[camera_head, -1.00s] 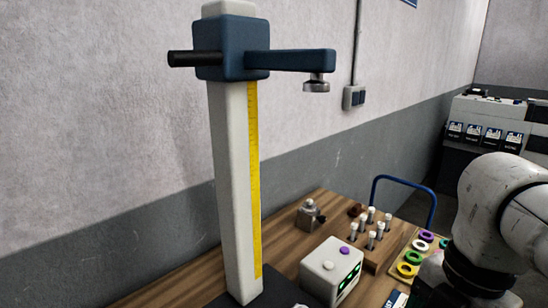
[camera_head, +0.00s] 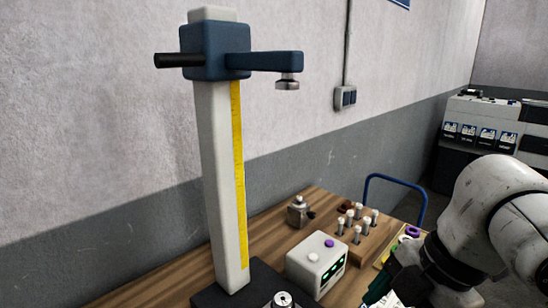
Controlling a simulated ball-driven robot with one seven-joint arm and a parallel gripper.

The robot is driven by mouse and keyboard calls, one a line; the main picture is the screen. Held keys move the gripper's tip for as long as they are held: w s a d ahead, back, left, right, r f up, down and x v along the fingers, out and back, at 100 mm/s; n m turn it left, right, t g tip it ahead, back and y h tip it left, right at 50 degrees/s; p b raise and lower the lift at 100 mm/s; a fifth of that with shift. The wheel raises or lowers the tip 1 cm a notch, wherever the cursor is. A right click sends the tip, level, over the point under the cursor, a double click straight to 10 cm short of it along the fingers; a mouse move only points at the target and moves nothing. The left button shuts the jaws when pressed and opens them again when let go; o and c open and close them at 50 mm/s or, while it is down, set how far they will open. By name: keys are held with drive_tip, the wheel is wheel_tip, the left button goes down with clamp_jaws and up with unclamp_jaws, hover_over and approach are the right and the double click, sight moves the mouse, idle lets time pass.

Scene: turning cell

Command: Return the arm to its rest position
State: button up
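My arm (camera_head: 490,215) shows at the right edge as thick, scuffed white links. It reaches down towards the bottom of the picture, in front of the right end of the wooden bench. A dark part of it hangs low over the bench's front right. My gripper's fingertips do not show, so I cannot see whether it holds anything.
A tall height gauge (camera_head: 219,170) stands on the wooden bench (camera_head: 180,270), with a round metal piece (camera_head: 283,299) at its foot. A white button box (camera_head: 316,263), a peg block (camera_head: 371,244) and a small metal fixture (camera_head: 298,211) stand nearby. Machines (camera_head: 490,125) stand far right.

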drive_tip(key=w+a+f+m+t+y, duration=0.3)
drive_tip(key=w+a+f+m+y, duration=0.15)
drive_tip(key=m, duration=0.25)
drive_tip(key=s+d+f+m+t+h, duration=0.15)
drive_tip(key=s+f+m, duration=0.25)
drive_tip(key=f+m, duration=0.6)
drive_tip(key=s+d+f+m+g+h, duration=0.2)
drive_tip(key=s+d+f+h, duration=0.1)
drive_tip(key=s+d+f, duration=0.4)
drive_tip(key=s+d+f+m+g+h, duration=0.2)
drive_tip(key=s+d+f, duration=0.5)
drive_tip(key=s+f, duration=0.5)
drive_tip(key=s+m+h, duration=0.1)
drive_tip(key=s, duration=0.2)
drive_tip(key=shift+s+d+g+h, duration=0.15)
drive_tip(key=shift+s+g+h, duration=0.05)
drive_tip(key=shift+g+h, duration=0.2)
